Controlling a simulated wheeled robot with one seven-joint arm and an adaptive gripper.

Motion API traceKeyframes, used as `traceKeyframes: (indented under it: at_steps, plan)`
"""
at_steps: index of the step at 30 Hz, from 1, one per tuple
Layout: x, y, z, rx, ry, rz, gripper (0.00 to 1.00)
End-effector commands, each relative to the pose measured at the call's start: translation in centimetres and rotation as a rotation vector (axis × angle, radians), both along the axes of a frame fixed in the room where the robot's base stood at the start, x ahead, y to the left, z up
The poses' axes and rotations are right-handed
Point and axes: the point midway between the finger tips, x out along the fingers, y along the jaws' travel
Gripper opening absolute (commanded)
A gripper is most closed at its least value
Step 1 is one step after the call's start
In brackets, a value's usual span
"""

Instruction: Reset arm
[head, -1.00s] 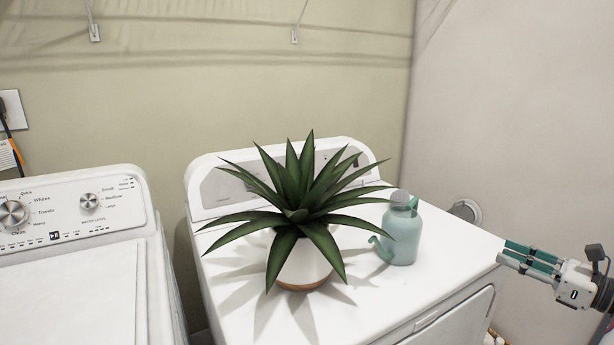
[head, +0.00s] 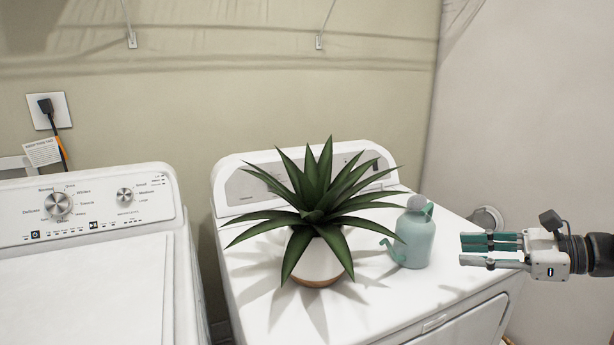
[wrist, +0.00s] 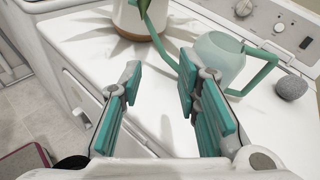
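My gripper (head: 470,250) is at the right of the head view, level with the dryer top and pointing left. In the wrist view its two teal-padded fingers (wrist: 155,95) are spread apart with nothing between them. It is open and empty. The teal watering can (head: 415,240) stands upright on the dryer, just left of my fingertips in the head view. In the wrist view the watering can (wrist: 218,62) is beyond the right finger, apart from it as far as I can tell.
A potted spiky plant (head: 318,262) stands on the white dryer (head: 375,308), left of the can. A white washer (head: 95,285) stands at the far left. A grey rounded object (wrist: 291,88) lies by the can. A beige wall closes the back, a pale wall the right.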

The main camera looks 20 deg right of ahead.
Motion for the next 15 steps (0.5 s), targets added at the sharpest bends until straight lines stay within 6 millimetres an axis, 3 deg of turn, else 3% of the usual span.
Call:
traceKeyframes:
  at_steps: [1,5,9,15]
  plan:
    - [0.1,2.5,1.2,-0.057,0.006,0.071,0.3]
    - [-0.9,9.2,3.2,-0.245,0.021,0.288,0.3]
    - [-3.6,15.5,4.8,-0.472,0.011,0.533,0.3]
    - [-8.7,21.5,6.3,-0.816,-0.062,0.865,0.3]
